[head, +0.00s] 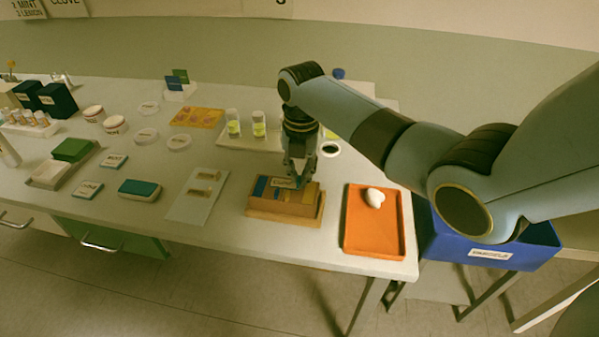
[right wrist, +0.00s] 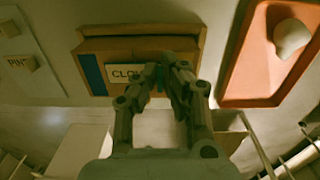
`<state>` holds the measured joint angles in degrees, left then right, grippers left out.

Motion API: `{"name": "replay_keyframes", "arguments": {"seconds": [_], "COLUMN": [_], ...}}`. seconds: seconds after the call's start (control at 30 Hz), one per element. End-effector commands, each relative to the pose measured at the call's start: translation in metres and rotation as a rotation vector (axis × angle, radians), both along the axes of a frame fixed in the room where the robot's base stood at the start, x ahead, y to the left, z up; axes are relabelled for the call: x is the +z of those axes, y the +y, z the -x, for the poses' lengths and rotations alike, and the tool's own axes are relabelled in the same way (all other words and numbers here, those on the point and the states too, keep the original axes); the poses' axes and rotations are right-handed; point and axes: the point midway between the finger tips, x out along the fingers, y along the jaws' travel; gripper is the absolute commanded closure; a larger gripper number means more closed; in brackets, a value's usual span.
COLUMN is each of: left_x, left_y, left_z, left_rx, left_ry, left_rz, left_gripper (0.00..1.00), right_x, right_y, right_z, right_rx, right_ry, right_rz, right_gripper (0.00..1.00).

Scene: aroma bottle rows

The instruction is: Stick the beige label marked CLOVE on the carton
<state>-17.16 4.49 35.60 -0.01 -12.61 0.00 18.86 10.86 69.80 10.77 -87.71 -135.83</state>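The carton (head: 283,208) is a brown box with a blue band, lying on a tan tray near the table's front edge; it also shows in the right wrist view (right wrist: 180,48). The beige label (right wrist: 124,73) shows the letters CLO; its right end is hidden behind my fingers. It lies at the carton's face, and in the head view it shows as a small pale strip (head: 283,183). My right gripper (head: 301,182) is over the carton, its fingertips close together at the label and seemingly shut on it. Whether the label touches the carton is unclear. My left gripper is out of view.
An orange tray (head: 372,245) with a white object (head: 374,197) lies right of the carton. A pale sheet (head: 188,212) with two beige labels lies left. Bottles with yellow-green contents (head: 259,124) stand behind. A blue bin (head: 490,254) is beyond the table's right edge.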

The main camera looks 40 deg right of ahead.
Motion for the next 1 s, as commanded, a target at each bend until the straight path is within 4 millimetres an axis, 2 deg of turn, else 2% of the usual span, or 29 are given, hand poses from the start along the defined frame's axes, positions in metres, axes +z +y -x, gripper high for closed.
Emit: {"name": "replay_keyframes", "arguments": {"seconds": [1.0], "left_x": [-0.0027], "left_y": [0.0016], "left_z": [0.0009], "left_rx": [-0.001], "left_ry": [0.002], "left_rz": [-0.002], "left_gripper": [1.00], "right_x": [-0.0066], "right_y": [0.0002], "right_z": [0.0003], "right_rx": [0.000], "right_ry": [0.001], "right_rz": [-0.001], "right_gripper": [1.00]}}
